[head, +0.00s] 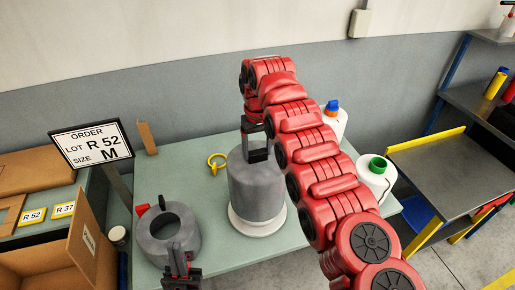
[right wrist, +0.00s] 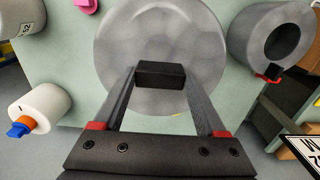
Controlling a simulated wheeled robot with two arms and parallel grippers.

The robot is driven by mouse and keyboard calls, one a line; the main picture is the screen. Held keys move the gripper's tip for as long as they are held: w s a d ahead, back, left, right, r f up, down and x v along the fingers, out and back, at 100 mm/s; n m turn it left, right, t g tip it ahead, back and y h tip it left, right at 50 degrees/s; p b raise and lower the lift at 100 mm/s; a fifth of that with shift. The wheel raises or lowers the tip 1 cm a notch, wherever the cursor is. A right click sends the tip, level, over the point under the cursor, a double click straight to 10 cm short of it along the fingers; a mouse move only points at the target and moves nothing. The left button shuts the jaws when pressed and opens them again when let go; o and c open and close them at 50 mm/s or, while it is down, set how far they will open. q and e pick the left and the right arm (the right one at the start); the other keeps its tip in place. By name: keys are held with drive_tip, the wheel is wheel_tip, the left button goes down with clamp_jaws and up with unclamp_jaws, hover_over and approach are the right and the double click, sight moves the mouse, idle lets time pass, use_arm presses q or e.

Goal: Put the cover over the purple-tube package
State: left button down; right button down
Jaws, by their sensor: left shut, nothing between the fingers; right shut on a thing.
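The cover (head: 256,190) is a grey, round-topped cylinder standing upright, with a black handle on top. My right gripper (head: 257,150) is shut on this handle. In the right wrist view the fingers close on the black handle (right wrist: 160,75) above the round grey top (right wrist: 120,45). A pale round base (head: 258,228) shows below the cover's lower edge; I cannot tell if they touch. No purple tube is visible, and whatever is inside the cover is hidden. My left gripper (head: 180,274) is shut and empty at the bottom, in front of a grey hollow cylinder (head: 157,246).
A white package with a blue and orange top (head: 341,125) and one with a green tube (head: 372,184) stand right of the cover. An order sign (head: 92,142) and cardboard boxes (head: 90,250) are left. A small red-and-black item (head: 142,209) is by the hollow cylinder.

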sight(257, 162)
drive_tip(key=shift+f+b, duration=1.95)
drive_tip(key=shift+f, duration=1.25)
unclamp_jaws()
drive_tip(key=shift+r, duration=0.1)
drive_tip(key=shift+r, duration=0.4)
wheel_tip(257, 162, up, 4)
drive_tip(key=shift+f+p, duration=0.25)
drive_tip(key=shift+p, duration=0.2)
wheel_tip(257, 162, up, 13)
drive_tip(key=p, duration=1.3)
